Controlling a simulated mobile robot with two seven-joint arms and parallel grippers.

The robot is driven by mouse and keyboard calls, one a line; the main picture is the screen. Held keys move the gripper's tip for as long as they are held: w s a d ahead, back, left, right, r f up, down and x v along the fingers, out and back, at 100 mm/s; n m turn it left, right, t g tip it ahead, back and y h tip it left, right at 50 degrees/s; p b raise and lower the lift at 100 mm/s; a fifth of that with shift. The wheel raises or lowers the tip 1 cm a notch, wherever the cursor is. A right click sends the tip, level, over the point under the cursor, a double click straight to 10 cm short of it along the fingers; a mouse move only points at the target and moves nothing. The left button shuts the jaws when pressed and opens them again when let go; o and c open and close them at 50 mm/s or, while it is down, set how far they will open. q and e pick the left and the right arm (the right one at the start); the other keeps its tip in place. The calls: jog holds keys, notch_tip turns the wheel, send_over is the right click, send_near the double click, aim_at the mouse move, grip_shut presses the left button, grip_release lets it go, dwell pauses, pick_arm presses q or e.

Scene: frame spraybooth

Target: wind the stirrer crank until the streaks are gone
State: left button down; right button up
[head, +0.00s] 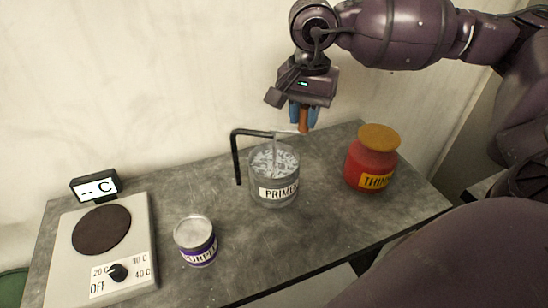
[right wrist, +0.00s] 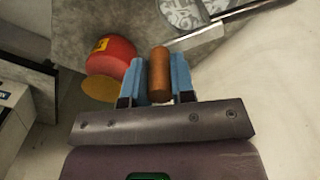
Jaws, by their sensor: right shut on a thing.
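The primer pot (head: 275,187) stands on the grey bench, labelled PRIMER, with streaky grey and white liquid inside. A black stand (head: 237,160) beside it carries the stirrer shaft over the pot. The pale crank arm (head: 287,133) leads to a brown wooden crank handle (head: 303,120). My right gripper (head: 304,115) reaches down from above and is shut on this handle. In the right wrist view the handle (right wrist: 160,75) sits between the blue fingers, and the streaked pot (right wrist: 183,15) shows at the top. My left gripper is in neither view.
A red thinner jar (head: 370,165) with a yellow-brown lid stands right of the pot. A small purple tin (head: 195,242) stands front left. A hot plate (head: 102,262) with a dial and display (head: 95,186) fills the bench's left end. A pale wall is behind.

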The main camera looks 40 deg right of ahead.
jog(key=o, duration=0.6)
jog(key=shift+c, duration=0.5)
jog(key=c, duration=0.5)
